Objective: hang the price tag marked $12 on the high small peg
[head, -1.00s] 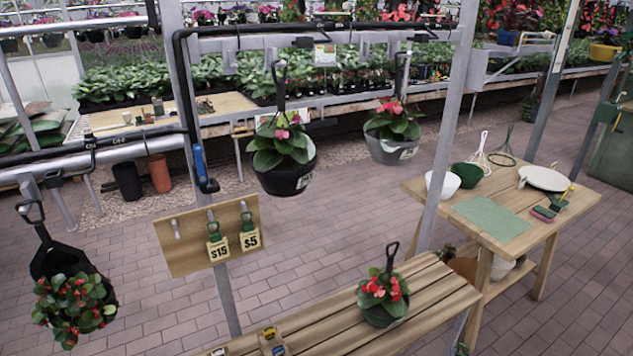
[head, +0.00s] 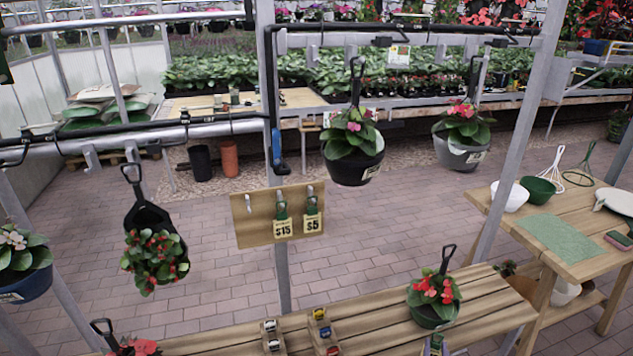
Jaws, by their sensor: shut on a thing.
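A wooden peg board (head: 255,228) hangs on the grey post in the head view. It has a row of small pegs. The left peg (head: 248,205) is bare. A $15 tag (head: 283,228) with a green clip hangs from the middle peg, and a $5 tag (head: 312,222) hangs from the right one. At the bottom edge, right of the board and in front of the bench plant, the tip of my gripper (head: 435,345) shows, cut off by the frame. It is shut on a green clip like those of the tags. No number is readable on it.
A slatted bench (head: 380,325) carries a red-flowered plant (head: 435,293) and small toy cars (head: 320,315). Hanging pots flank the board: a black one (head: 155,250) at left, a dark one (head: 353,165) and a grey one (head: 460,150) at right. A table (head: 490,200) stands at right.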

